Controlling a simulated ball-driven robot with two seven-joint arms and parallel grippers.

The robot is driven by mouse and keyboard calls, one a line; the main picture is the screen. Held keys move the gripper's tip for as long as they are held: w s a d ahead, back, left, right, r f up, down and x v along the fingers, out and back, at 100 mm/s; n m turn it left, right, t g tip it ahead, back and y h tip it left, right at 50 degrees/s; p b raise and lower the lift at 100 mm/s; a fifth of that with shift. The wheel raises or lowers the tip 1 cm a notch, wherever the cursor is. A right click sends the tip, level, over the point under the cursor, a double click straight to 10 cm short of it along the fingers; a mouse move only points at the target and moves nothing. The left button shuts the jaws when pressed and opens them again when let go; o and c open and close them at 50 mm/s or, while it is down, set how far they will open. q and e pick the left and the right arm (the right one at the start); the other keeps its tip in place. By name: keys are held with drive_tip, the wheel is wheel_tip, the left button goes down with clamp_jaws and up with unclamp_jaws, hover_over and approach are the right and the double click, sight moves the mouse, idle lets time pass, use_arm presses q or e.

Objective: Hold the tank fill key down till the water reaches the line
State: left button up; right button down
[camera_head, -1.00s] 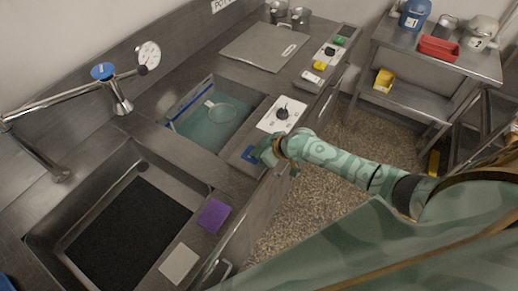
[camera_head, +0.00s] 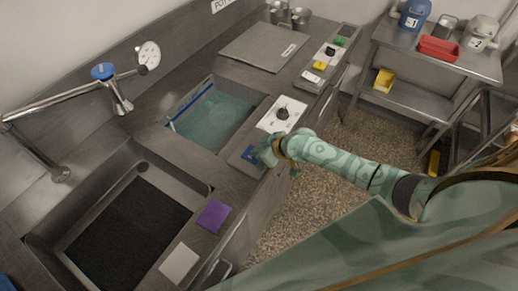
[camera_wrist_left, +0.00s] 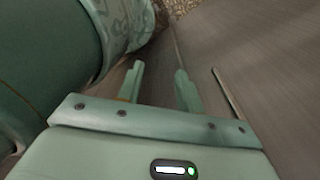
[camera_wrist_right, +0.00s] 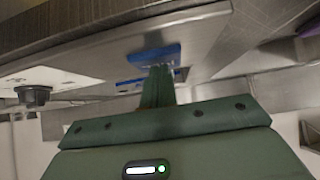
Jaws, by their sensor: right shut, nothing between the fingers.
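The tank (camera_head: 167,124) is sunk in the counter with pale teal water (camera_head: 213,118) in it. A blue line (camera_head: 190,103) runs along its left wall, just above the water; the exact gap is too small to tell. The blue key (camera_head: 249,153) sits on the counter's front strip. My right gripper (camera_head: 264,154) is shut and empty at this key. In the right wrist view its fingertips (camera_wrist_right: 158,72) overlap the blue key (camera_wrist_right: 153,55); I cannot tell whether they press it. My left gripper (camera_wrist_left: 158,80) is open and empty, seen only in the left wrist view.
A white panel with a black knob (camera_head: 282,113) lies right behind the key. A sink with a dark bottom (camera_head: 125,230), a purple sponge (camera_head: 213,215) and a white pad (camera_head: 179,263) are nearer. A tap (camera_head: 112,92) stands behind the sink.

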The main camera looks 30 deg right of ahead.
drive_tip(key=shift+s+f, duration=0.5)
drive_tip(key=shift+f, duration=0.25)
drive_tip(key=r+p, duration=0.3)
drive_tip(key=w+r+p, duration=0.1)
drive_tip(key=r+p, duration=0.2)
drive_tip(key=shift+w+a, duration=0.1)
drive_tip(key=shift+w, duration=0.05)
drive_tip(key=p+v, duration=0.1)
drive_tip(key=v, duration=0.9)
drive_tip(key=shift+f, duration=0.15)
